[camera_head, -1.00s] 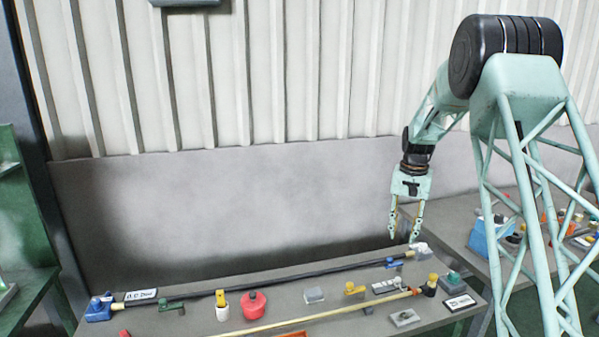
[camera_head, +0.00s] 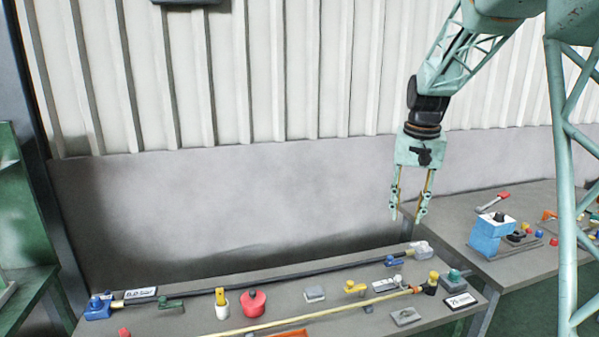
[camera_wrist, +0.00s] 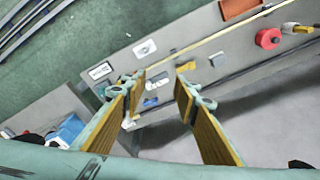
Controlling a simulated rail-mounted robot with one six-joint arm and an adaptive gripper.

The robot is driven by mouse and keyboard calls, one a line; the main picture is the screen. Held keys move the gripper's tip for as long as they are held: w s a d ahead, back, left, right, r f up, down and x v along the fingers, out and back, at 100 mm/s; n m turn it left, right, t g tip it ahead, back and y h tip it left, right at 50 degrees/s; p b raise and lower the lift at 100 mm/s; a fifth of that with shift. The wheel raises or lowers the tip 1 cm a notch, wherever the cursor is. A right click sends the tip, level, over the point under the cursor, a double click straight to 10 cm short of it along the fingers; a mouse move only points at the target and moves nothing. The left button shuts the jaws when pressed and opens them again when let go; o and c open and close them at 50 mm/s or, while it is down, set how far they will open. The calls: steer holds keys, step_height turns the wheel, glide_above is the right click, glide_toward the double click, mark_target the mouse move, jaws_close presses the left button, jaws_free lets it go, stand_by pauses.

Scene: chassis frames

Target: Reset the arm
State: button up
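My gripper (camera_head: 408,217) is mint green with two thin fingers. It points down and hangs above the right back end of the workbench (camera_head: 200,285), near the grey wall. Its fingers are apart with nothing between them. In the wrist view my gripper (camera_wrist: 166,88) also shows open, with yellow-faced fingers over the bench end and the gap beside it. No part touches the fingers.
A long black rod (camera_head: 280,269) and a yellow rod (camera_head: 320,312) lie along the bench. A red knob (camera_head: 253,303), a white-and-yellow piece (camera_head: 221,304) and small blocks stand nearby. A second table (camera_head: 465,215) at right holds a blue box (camera_head: 487,236).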

steer(key=s+a+r+n, duration=0.1)
steer(key=s+a+r, duration=0.15)
steer(key=s, duration=0.55)
steer(key=s+a+r+t+b, duration=0.15)
steer(key=s+r, duration=0.25)
steer(key=s, duration=0.4)
steer(key=s+a+r+n, duration=0.15)
steer(key=s+r, duration=0.25)
steer(key=s, duration=0.4)
steer(key=s+a+f, duration=0.2)
steer(key=s, duration=1.1)
steer(key=s+a+f+n+t+b, duration=0.1)
steer(key=s+a+f, duration=0.1)
steer(key=s, duration=1.2)
steer(key=shift+f, duration=0.55)
stand_by(1.0)
